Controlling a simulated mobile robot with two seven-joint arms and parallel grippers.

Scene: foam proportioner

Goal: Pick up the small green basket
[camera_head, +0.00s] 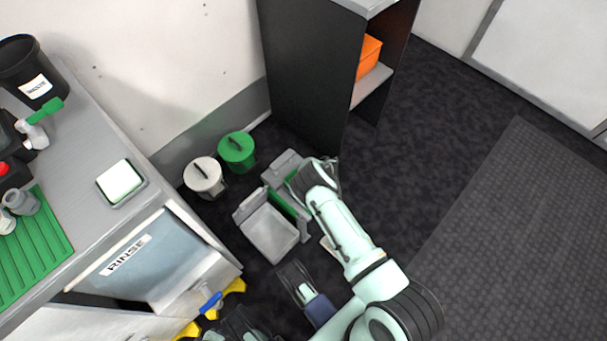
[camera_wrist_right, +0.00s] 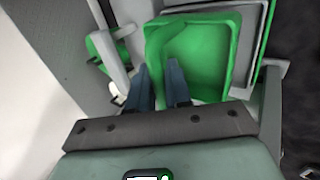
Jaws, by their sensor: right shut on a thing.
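The small green basket (camera_wrist_right: 200,60) stands among grey bins on the floor. In the head view only part of its green side (camera_head: 288,204) shows, partly hidden by a grey bin and my right arm. My right gripper (camera_wrist_right: 160,72) is down at it, with its two dark fingers on either side of the basket's near left wall, shut on it. In the head view the right fingertips are hidden behind the wrist. Dark parts at the bottom edge (camera_head: 240,325) look like my left gripper, but its fingers are not clear.
A green lidded bucket (camera_head: 237,152) and a white lidded bucket (camera_head: 204,177) stand by the wall. A dark shelf unit (camera_head: 305,75) rises behind.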

